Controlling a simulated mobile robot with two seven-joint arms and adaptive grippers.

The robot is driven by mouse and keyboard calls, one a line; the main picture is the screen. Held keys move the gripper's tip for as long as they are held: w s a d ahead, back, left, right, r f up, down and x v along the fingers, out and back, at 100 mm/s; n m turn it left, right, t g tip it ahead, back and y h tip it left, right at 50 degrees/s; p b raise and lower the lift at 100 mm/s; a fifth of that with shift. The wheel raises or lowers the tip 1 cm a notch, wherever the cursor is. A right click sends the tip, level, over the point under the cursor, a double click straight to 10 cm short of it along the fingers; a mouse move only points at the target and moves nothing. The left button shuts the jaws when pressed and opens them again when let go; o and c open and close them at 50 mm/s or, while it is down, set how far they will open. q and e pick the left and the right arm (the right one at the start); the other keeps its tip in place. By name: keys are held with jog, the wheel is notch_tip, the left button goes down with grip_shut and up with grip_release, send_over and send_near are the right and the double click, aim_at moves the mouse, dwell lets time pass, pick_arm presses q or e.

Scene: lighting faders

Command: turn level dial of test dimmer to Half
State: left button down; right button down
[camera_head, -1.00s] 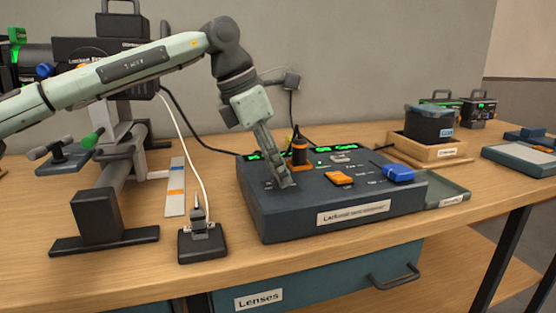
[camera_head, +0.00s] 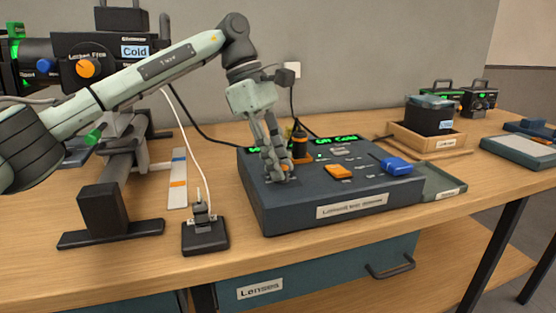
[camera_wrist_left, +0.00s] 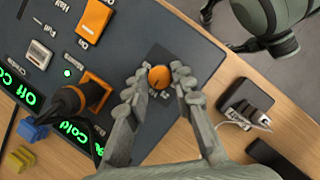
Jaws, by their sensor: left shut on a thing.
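The test dimmer is a dark blue-grey console (camera_head: 340,205) on the bench. My left gripper (camera_head: 280,178) points down onto the left end of its top panel. In the left wrist view, its two fingers stand on either side of a small round orange dial (camera_wrist_left: 158,78) and are shut on it. Small pale marks beside the dial are partly covered and unreadable. A green display (camera_head: 337,140) at the console's back reads "Off Cold". My right gripper is not in view.
An orange rocker (camera_head: 338,171) and a blue block (camera_head: 395,166) sit to the right. A small black box with a white cable (camera_head: 205,235) stands front left. A lamp (camera_head: 95,68) is behind my arm.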

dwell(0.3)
pick_arm(q)
jog(key=c, duration=1.3)
grip_release()
jog(key=shift+r, duration=0.15)
jog(key=v, duration=1.1)
jog(key=shift+w+a+r, duration=0.1)
jog(key=shift+r, duration=0.3)
